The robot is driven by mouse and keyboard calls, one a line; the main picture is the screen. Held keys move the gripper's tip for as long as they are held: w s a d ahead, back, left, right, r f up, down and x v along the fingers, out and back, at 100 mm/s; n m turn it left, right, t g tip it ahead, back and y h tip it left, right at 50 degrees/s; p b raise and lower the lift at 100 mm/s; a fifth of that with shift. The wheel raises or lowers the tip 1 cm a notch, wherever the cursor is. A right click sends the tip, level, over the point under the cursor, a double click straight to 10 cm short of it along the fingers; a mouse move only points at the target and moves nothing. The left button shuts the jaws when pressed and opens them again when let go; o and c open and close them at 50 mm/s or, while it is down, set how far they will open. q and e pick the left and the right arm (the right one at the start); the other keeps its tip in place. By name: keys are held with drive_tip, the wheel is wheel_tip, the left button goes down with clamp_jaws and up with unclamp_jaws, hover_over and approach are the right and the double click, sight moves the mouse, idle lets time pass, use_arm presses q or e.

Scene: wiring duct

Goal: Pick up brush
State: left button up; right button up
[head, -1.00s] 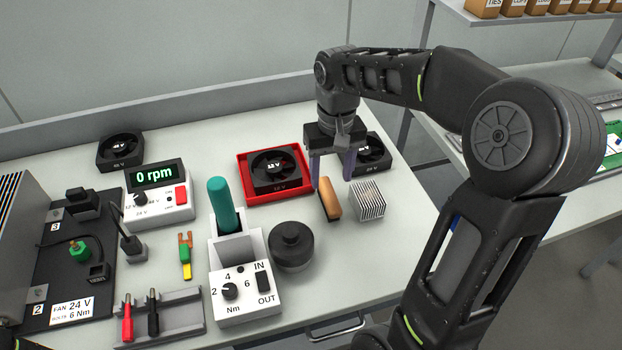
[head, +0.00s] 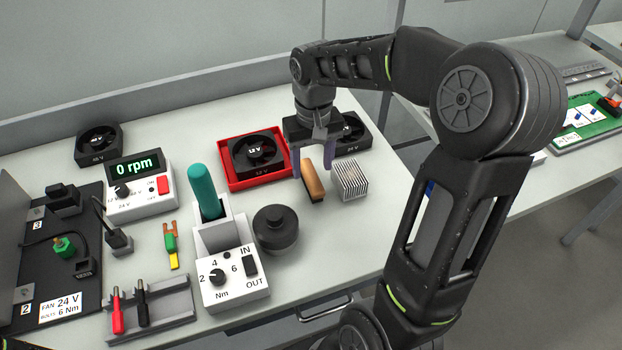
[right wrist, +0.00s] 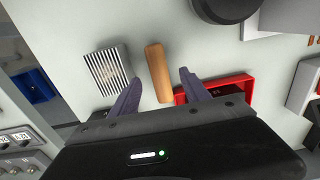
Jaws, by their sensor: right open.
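The brush (head: 313,182) has a tan wooden back and a dark lower edge in the head view. It lies on the light table between the red tray and the silver finned block. In the right wrist view the brush (right wrist: 157,72) shows as a tan bar between the two fingers, apart from both. My right gripper (head: 311,172) is open and empty, above and around the far end of the brush. The fingers also show in the right wrist view (right wrist: 158,90). My left gripper is not clearly in view.
A silver finned block (head: 351,180) stands close right of the brush. A red tray (head: 232,180) with a black fan (head: 257,153) is close left. Another fan (head: 352,134) is behind. A round black knob (head: 275,229) and a screwdriver stand (head: 222,235) are nearer.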

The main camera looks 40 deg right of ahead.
sight(312, 176)
wheel_tip(312, 176, down, 5)
drive_tip(key=shift+w+d+p, duration=0.1)
drive_tip(key=shift+p, duration=0.35)
idle(0.3)
clamp_jaws()
idle(0.4)
